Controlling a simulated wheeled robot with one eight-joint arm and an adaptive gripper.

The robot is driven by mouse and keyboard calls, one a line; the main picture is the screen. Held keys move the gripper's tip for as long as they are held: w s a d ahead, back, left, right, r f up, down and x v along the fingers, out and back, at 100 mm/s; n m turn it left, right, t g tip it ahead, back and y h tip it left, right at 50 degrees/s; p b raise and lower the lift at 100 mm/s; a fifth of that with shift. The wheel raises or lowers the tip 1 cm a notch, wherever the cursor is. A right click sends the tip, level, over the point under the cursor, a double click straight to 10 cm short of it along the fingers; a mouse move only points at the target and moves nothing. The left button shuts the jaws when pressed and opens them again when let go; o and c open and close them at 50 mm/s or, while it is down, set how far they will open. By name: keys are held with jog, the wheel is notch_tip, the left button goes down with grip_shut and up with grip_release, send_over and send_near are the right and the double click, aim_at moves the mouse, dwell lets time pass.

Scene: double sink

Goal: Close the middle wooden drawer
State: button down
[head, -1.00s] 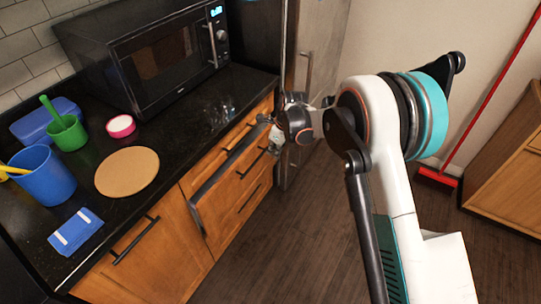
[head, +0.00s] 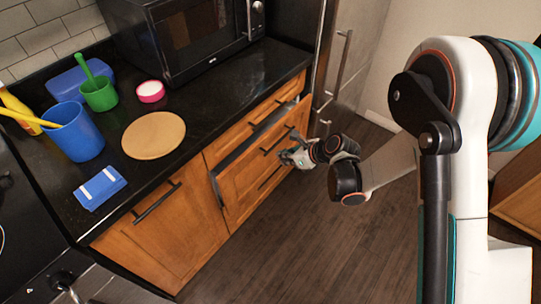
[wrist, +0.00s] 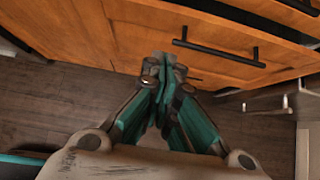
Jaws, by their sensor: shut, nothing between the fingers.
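The middle wooden drawer (head: 248,178) sits in the cabinet under the black counter. Its front stands out a little from the cabinet, and a grey strip of its top edge shows below the top drawer. Its black bar handle (head: 277,141) also shows in the wrist view (wrist: 215,50). My gripper (head: 284,155) is at the right part of this front, below the handle. In the wrist view, my gripper (wrist: 166,60) is shut and empty, fingertips together, close to the wood. Whether they touch it I cannot tell.
The top drawer (head: 230,142) is above, and a cabinet door (head: 165,235) is to the left. A tall fridge (head: 345,65) stands right of the drawers. The counter holds a microwave, cups and a round board (head: 153,135). The wooden floor (head: 290,250) in front is clear.

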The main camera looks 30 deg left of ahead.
jog(key=b, duration=0.3)
send_near(253, 156)
notch_tip(253, 156, down, 3)
jog(key=d, duration=0.1)
jog(key=shift+w+a+b, duration=0.15)
jog(key=shift+a+b, duration=0.75)
jog(key=shift+a, duration=1.15)
